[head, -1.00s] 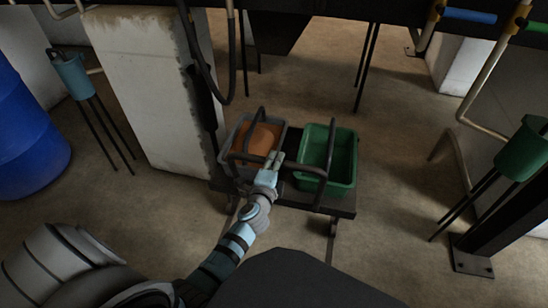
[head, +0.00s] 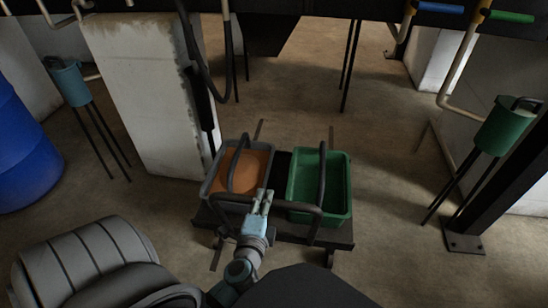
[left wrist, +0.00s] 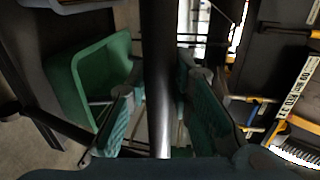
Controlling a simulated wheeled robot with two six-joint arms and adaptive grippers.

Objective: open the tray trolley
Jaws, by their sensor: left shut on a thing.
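The tray trolley is a low dark platform (head: 340,239) on floor rails. It carries a grey tray (head: 209,187) with an orange-brown content (head: 255,168) on the left and a green tray (head: 337,190) on the right. A dark tubular handle (head: 300,207) runs along its near side. My left gripper (head: 264,196) is shut on this handle near its middle. In the left wrist view the dark bar (left wrist: 159,80) stands between the two teal finger pads, with the green tray (left wrist: 65,75) behind it. My right gripper is not in view.
A pale pillar (head: 140,100) stands close behind the trolley to the left, with a blue barrel (head: 22,150) farther left. A green canister stand (head: 503,128) and a dark post (head: 500,190) are at right. Open floor lies right of the trolley.

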